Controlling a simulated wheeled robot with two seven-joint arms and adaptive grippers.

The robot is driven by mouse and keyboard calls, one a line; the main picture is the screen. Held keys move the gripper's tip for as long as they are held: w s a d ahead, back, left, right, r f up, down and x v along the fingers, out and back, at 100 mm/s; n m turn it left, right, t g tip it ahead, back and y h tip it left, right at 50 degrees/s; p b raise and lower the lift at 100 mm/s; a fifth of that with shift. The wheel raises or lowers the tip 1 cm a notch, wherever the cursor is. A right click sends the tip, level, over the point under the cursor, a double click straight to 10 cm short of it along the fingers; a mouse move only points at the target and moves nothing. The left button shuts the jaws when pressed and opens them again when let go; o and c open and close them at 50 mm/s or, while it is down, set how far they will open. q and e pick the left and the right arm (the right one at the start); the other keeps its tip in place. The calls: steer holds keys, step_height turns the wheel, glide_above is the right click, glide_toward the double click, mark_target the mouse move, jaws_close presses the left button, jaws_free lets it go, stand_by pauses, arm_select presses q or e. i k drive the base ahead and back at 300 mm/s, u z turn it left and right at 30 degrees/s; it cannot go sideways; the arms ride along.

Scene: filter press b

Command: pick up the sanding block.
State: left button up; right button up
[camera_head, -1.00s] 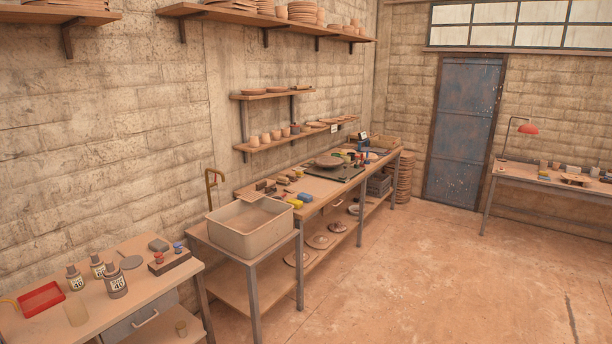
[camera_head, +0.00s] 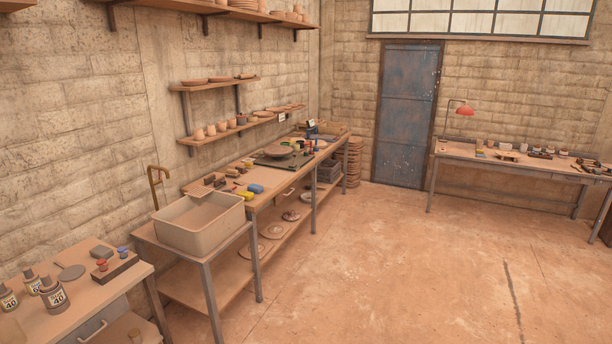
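I cannot pick out the sanding block with certainty; the small items are too small to identify. A dark grey block (camera_head: 102,252) lies on the near left table (camera_head: 88,290). Yellow pieces (camera_head: 246,195) and a blue piece (camera_head: 256,188) lie on the long workbench (camera_head: 284,180) behind the basin. Several small blocks and pots, among them a whitish block (camera_head: 507,155), stand on the far right table (camera_head: 470,165). Neither of my grippers is in view.
A deep basin (camera_head: 200,238) on a stand separates the left table from the long bench. Dark bottles (camera_head: 53,295) and a dark rack (camera_head: 115,268) with red and blue knobs stand on the left table. The floor (camera_head: 400,260) is open toward the blue door (camera_head: 407,115).

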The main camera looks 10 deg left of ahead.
mark_target(242, 170)
steer(key=z, duration=0.2)
steer(key=i, duration=1.6)
steer(key=z, duration=0.25)
steer(key=i, duration=3.85)
steer(key=u, duration=0.45)
steer(key=i, duration=1.75)
steer(key=u, duration=1.7)
steer(key=i, duration=1.3)
steer(key=u, duration=0.85)
